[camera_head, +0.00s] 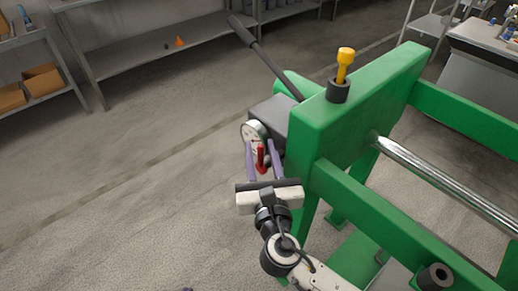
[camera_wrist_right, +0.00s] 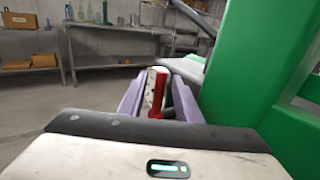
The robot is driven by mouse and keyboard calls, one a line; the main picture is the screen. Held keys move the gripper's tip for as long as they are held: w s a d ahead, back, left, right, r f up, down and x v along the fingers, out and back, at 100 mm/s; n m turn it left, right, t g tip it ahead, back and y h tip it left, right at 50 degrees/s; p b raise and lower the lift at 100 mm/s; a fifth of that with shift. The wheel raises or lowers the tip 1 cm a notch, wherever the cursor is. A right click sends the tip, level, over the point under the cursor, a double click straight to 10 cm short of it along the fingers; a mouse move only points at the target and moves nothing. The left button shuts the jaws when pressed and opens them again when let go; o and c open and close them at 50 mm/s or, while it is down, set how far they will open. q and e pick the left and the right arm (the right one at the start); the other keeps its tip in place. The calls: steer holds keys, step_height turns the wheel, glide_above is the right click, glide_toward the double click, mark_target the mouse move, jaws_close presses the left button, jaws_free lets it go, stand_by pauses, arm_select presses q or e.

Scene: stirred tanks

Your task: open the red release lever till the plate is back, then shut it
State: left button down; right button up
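The red release lever (camera_head: 261,158) stands beside a round white gauge (camera_head: 254,133) on the near left side of a green press frame (camera_head: 346,118). My right gripper (camera_head: 263,148) is open, with one purple finger on each side of the lever. In the right wrist view the red lever (camera_wrist_right: 157,92) shows between the fingers (camera_wrist_right: 158,82), with gaps visible; I cannot see any contact. A chrome rod (camera_head: 440,180) runs from the green frame to the right. I cannot tell which part is the plate. My left gripper is not in view.
A long black handle (camera_head: 264,55) rises from the grey pump body (camera_head: 273,113) behind the gauge. A yellow-topped pin (camera_head: 344,66) stands on the green frame. A green side rail (camera_head: 375,215) lies right of my right gripper. Shelves (camera_head: 150,45) stand far back; floor on the left is clear.

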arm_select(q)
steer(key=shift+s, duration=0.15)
arm_select(e)
steer(key=shift+c, duration=0.9)
jaws_close()
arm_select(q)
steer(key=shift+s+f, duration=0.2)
